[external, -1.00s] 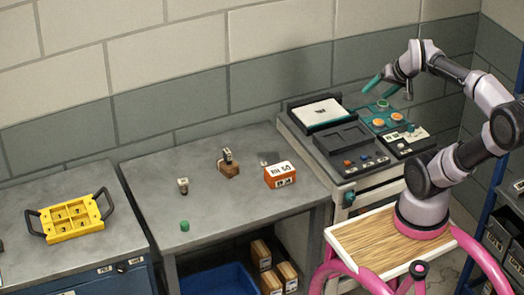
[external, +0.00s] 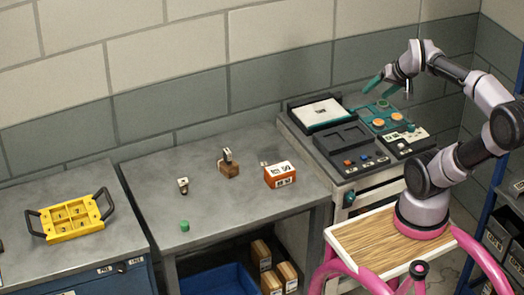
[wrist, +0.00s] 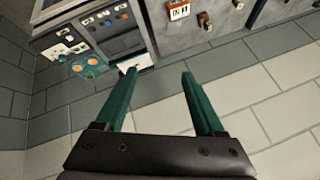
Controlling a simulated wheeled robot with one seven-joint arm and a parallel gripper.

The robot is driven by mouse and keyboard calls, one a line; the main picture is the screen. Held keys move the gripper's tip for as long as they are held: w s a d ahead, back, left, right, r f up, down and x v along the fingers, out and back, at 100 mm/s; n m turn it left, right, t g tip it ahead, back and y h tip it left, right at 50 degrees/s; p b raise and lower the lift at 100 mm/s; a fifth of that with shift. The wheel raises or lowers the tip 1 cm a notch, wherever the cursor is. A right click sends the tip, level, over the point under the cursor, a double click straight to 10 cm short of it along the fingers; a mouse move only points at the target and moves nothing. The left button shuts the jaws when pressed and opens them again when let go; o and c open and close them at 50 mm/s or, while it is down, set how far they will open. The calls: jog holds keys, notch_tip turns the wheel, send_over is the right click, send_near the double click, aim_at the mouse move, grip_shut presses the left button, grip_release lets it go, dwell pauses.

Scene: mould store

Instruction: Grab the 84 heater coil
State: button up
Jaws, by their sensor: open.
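No mark reading 84 is legible, so I cannot tell which item is the heater coil. A small pale and dark piece (external: 183,186) stands on the grey bench. Behind it, a dark-topped piece on a brown wooden block (external: 228,164) also stands on the bench. My gripper (external: 380,89) is raised above the machine at the back right, far from both pieces. In the wrist view my gripper's (wrist: 158,73) teal fingers are spread with nothing between them.
An orange labelled box (external: 280,175) and a green cylinder (external: 185,226) are on the bench. A yellow handled tray (external: 72,234) lies on the left cabinet. The control machine (external: 345,147) adjoins the bench's right end. A blue bin (external: 222,280) is below. Much of the bench top is clear.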

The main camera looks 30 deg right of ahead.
jog(key=shift+a, duration=0.1)
jog(key=w+a+f+m+g+y, duration=0.35)
jog(key=w+a+f, duration=0.25)
jog(key=w+a, duration=0.55)
jog(key=w+a+f+m+g+y, duration=0.3)
jog(key=w+a+f+y, duration=0.2)
jog(key=w+a, duration=0.7)
jog(key=w+a+f+m+y, duration=0.2)
jog(key=w+a+f+m, duration=0.25)
jog(key=a+f, duration=0.75)
jog(key=m, duration=0.4)
send_near(183, 180)
jog(key=shift+s+d+f+t+y, duration=0.45)
jog(key=shift+s+d+f, duration=0.2)
jog(key=shift+s, duration=0.15)
jog(key=shift+a+f, duration=0.2)
jog(key=shift+f, duration=0.1)
jog(key=x, duration=0.4)
jog(key=shift+w+a+f, duration=0.1)
jog(key=shift+a+f, duration=0.1)
jog(key=shift+a, duration=0.15)
jog(key=x, duration=0.5)
jog(key=shift+w+a+r, duration=0.2)
jog(key=shift+w+a, duration=0.2)
grip_shut()
